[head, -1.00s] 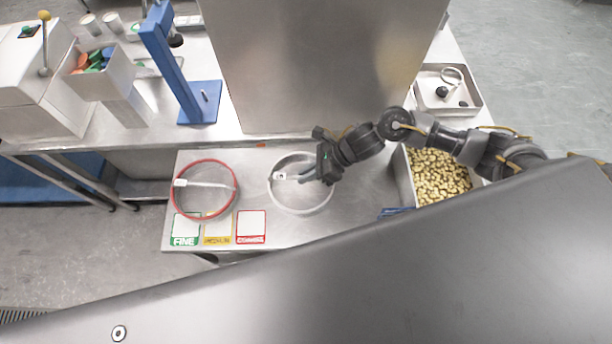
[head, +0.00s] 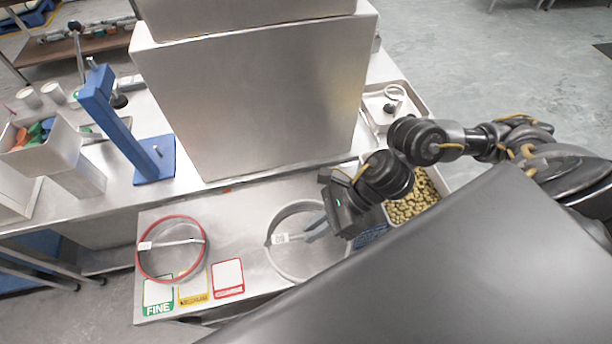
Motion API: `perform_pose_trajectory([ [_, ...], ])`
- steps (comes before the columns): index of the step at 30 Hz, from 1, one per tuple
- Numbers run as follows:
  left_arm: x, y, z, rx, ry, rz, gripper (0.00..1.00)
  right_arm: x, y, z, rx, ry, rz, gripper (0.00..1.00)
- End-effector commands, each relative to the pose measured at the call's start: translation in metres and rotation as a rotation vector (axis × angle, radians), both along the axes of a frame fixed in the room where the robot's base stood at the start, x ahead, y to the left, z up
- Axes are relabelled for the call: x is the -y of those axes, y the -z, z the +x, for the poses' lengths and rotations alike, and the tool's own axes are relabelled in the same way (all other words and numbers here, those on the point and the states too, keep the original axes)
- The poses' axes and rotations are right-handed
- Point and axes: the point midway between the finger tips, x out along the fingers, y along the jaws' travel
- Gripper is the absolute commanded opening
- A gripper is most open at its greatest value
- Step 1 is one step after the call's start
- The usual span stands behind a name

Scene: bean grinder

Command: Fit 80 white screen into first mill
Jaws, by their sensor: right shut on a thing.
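The white screen (head: 281,239) is a pale ring with a white tag on its crossbar. My right gripper (head: 314,232) is shut on the crossbar and holds the ring over the metal bench, seemingly raised above it. My gripper and body hide part of its right side. A large plain metal housing (head: 255,100) stands behind the bench; I cannot tell whether it is the first mill. My left gripper is out of view.
A red ring (head: 139,262) lies on the bench at left, beside green, yellow and red cards (head: 228,278). A bin of beans (head: 412,205) and a tray (head: 420,99) sit at right. A blue stand (head: 156,160) stands behind at left.

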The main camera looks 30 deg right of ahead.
Motion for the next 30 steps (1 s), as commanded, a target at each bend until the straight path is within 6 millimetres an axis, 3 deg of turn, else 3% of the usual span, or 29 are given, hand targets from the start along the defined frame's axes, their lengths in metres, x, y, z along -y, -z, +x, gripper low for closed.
perform_pose_trajectory([
  [5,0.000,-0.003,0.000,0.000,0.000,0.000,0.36,0.000,-0.001,-0.002,0.001,0.001,0.001,0.00],
  [8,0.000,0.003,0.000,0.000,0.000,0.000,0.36,-0.004,0.002,0.007,0.005,0.020,0.003,0.00],
  [14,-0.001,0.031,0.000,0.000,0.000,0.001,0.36,-0.032,0.008,0.063,0.015,0.160,0.007,0.00],
  [21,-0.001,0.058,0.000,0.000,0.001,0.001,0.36,-0.066,-0.009,0.130,0.016,0.358,0.004,0.00],
  [25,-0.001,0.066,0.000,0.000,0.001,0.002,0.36,-0.077,-0.021,0.152,0.013,0.430,0.002,0.00],
  [30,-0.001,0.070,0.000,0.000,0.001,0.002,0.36,-0.083,-0.029,0.164,0.005,0.479,0.001,0.00],
])
